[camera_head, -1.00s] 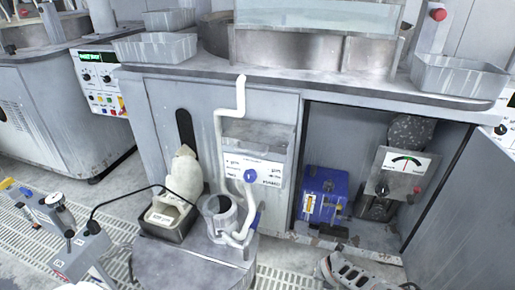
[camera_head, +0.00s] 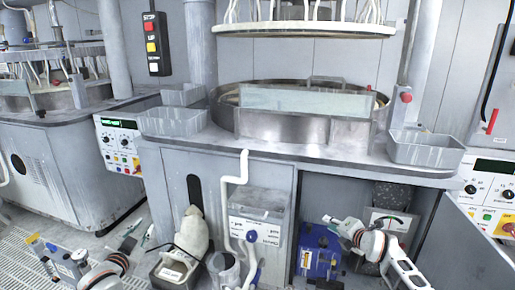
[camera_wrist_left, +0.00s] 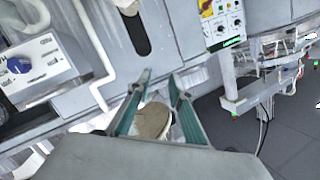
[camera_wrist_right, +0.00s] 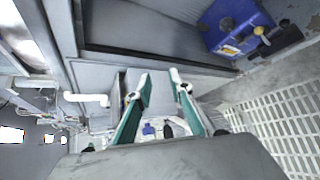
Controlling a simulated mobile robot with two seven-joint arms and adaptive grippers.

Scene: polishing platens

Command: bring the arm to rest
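My left gripper (camera_head: 138,238) is at the lower left of the head view, over the floor left of the beige sack. In the left wrist view its two green-lined fingers (camera_wrist_left: 158,88) are apart, with no object clearly held. The round beige top of a thing (camera_wrist_left: 152,121) shows behind them. My right gripper (camera_head: 332,222) is in front of the cabinet's open bay, close to the blue box in the picture. In the right wrist view its fingers (camera_wrist_right: 160,82) are apart and empty.
A beige sack (camera_head: 191,235) and a tray (camera_head: 172,271) stand in front of the cabinet (camera_head: 165,175). A white pipe (camera_head: 226,205) runs down its front. The blue box (camera_head: 318,250) and a gauge box (camera_head: 397,218) are in the bay. Grey bins (camera_head: 425,150) sit on the worktop.

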